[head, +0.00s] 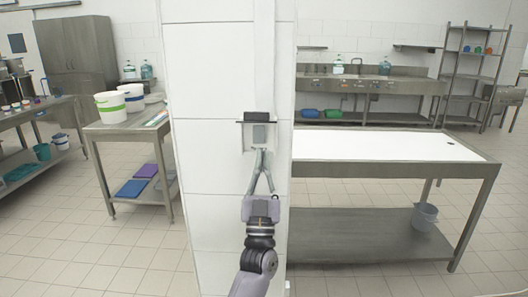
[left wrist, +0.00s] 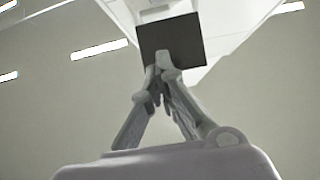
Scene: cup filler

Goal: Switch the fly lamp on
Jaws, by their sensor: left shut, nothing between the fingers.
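A small pale wall box (head: 248,138) with a grey plate (head: 259,135) is fixed to the white tiled pillar, under a dark ledge (head: 259,117). A narrow conduit runs up the pillar above it. No lit lamp shows; I cannot tell which part is the switch. My left gripper (head: 262,153) is shut and empty, pointing up just below the box. In the left wrist view, the closed fingertips (left wrist: 162,68) overlap the lower edge of a dark square panel (left wrist: 171,40). Whether they touch it is unclear. My right gripper is out of view.
A white-topped table (head: 380,146) stands close on the right of the pillar, with a grey bucket (head: 424,216) on its lower shelf. On the left, a steel table (head: 128,128) holds white tubs (head: 111,107). Tiled floor is open in front on the left.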

